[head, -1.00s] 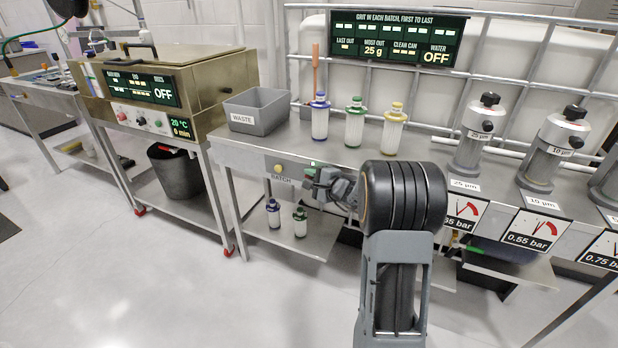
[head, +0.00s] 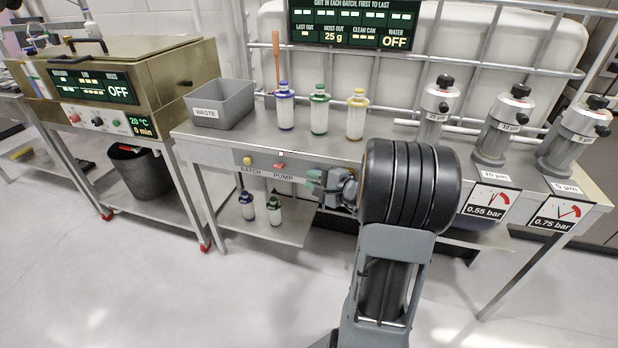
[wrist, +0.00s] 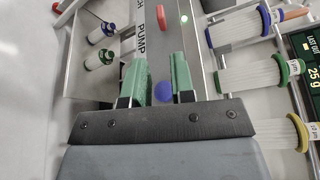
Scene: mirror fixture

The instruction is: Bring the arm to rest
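The black and grey arm links (head: 400,190) in front of the bench are mine. In the wrist view the two green fingers of my gripper (wrist: 161,78) stand apart, and no object is gripped between them. A small blue round spot (wrist: 163,91) shows in the gap; I cannot tell what it is.
The bench (head: 235,140) carries a grey waste bin (head: 222,106), three cartridges with blue (head: 285,108), green (head: 319,110) and yellow (head: 357,115) caps, and clear cylinders at right. Two small cartridges stand on the lower shelf (head: 290,232). The floor (head: 120,290) at front left is clear.

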